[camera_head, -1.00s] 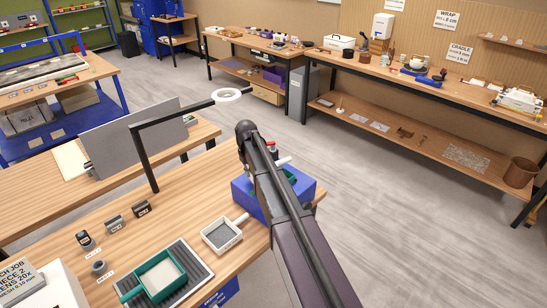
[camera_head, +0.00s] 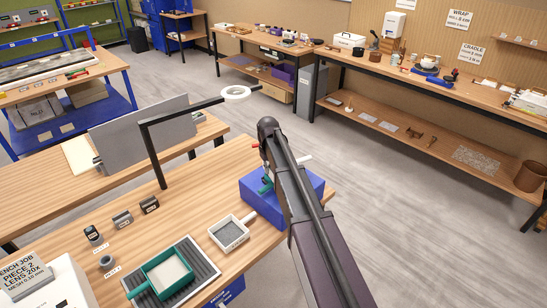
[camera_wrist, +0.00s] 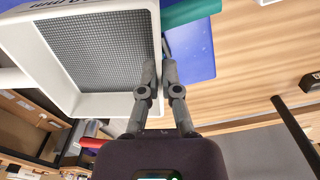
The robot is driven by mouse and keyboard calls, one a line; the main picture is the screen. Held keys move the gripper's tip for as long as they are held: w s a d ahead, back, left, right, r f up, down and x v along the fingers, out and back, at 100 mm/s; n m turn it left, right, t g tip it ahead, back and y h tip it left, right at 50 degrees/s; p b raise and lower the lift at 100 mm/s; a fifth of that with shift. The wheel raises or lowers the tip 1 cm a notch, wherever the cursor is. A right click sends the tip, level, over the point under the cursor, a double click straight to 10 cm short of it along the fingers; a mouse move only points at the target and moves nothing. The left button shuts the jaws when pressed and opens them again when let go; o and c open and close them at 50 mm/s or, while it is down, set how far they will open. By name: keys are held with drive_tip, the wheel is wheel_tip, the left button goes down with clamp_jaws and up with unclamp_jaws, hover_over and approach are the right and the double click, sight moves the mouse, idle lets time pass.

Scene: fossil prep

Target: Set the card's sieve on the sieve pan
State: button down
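A white-framed sieve with grey mesh (camera_wrist: 100,45) fills the left of the wrist view, close to my gripper; its marking is cut off. A green handle (camera_wrist: 192,10) lies just beyond the tips, over a blue surface. In the head view my arm hides most of what is in the blue box (camera_head: 262,207); a green part (camera_head: 266,186) shows beside it. A green-rimmed pan (camera_head: 148,279) sits on a ribbed dark mat. A white sieve (camera_head: 231,232) lies on the bench.
The card (camera_head: 30,272) reads piece 2, lens 20x, mesh 0.10 mm. Several small dark items (camera_head: 122,219) stand on the bench. A black lamp post (camera_head: 153,155) with a white ring rises behind. Bare wood lies between lamp and blue box.

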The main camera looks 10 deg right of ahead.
drive_tip(key=r+n+p, duration=0.1)
drive_tip(key=d+r+p, duration=0.1)
drive_tip(key=r+p, duration=0.1)
drive_tip(key=r+n+p, duration=0.1)
drive_tip(key=r+p, duration=0.1)
drive_tip(key=shift+s+d+r+n, duration=0.15)
drive_tip(key=shift+s+n, duration=0.15)
drive_tip(key=shift+s, duration=0.05)
drive_tip(key=shift+s+d+r+n+p, duration=0.2)
drive_tip(key=shift+r+n+p, duration=0.2)
drive_tip(key=shift+r+p, duration=0.2)
drive_tip(key=shift+f, duration=0.15)
drive_tip(key=shift+f+b, duration=2.85)
drive_tip(key=shift+b, duration=0.1)
drive_tip(key=shift+f+b, duration=0.45)
drive_tip(key=shift+f+b, duration=0.3)
drive_tip(key=shift+r, duration=0.1)
drive_tip(key=c, duration=0.7)
unclamp_jaws()
